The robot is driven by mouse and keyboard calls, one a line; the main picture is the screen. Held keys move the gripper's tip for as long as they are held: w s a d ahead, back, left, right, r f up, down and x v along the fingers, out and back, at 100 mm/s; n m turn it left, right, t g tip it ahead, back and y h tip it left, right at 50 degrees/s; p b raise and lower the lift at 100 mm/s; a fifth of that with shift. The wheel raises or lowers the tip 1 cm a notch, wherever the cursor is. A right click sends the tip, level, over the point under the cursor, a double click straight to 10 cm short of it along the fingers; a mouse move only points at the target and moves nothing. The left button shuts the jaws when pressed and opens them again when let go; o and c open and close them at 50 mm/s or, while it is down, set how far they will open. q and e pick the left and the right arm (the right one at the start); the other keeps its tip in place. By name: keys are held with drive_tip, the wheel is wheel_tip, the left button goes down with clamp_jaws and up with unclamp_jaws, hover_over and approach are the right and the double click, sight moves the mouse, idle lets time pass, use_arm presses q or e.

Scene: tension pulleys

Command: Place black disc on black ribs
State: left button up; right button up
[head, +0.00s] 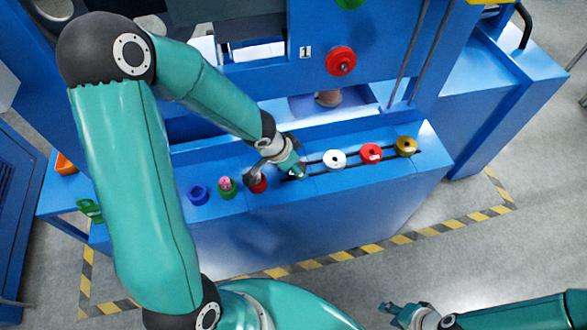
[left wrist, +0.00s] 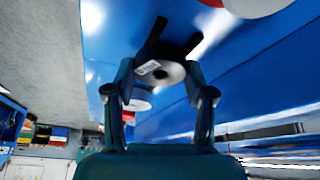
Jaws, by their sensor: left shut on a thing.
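In the left wrist view my left gripper (left wrist: 160,78) is shut on a black disc (left wrist: 158,72) with a small white label. Black ribs (left wrist: 152,35) show behind the disc against blue; I cannot tell whether disc and ribs touch. In the head view my left gripper (head: 292,172) is low over the blue bench, between a red disc and a white disc, with dark ribs (head: 289,179) beside it. The disc is mostly hidden there. My right gripper (head: 388,315) is off the bench at lower right, too small to tell open from shut.
The blue bench (head: 300,235) carries a blue disc (head: 198,195), a green one (head: 227,190) and a red one (head: 257,184) on the left. White (head: 334,159), red (head: 371,153) and yellow (head: 405,146) discs stand right. The machine wall bears a red knob (head: 341,61).

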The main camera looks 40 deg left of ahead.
use_arm(q)
drive_tip(key=shift+f, duration=0.1)
drive_tip(key=o, duration=1.4)
drive_tip(key=shift+r, duration=0.35)
drive_tip(key=p+v, duration=0.9)
drive_tip(key=v, duration=0.2)
drive_tip(key=s+d+f+n+g+h, duration=0.1)
drive_tip(key=s+d+f+n, duration=0.1)
drive_tip(key=d+f, duration=0.3)
drive_tip(key=s+d+f+n+g, duration=0.1)
drive_tip(key=s+d+f+n, duration=0.1)
drive_tip(key=s+d+f, duration=0.2)
drive_tip(key=s+d+f+n+g+h, duration=0.1)
drive_tip(key=s+d+f, duration=0.2)
drive_tip(key=d+f, duration=0.4)
drive_tip(key=shift+s+d+f+n+g+h+p, duration=0.15)
drive_tip(key=shift+f+n+g+h+p, duration=0.2)
drive_tip(key=shift+f, duration=0.2)
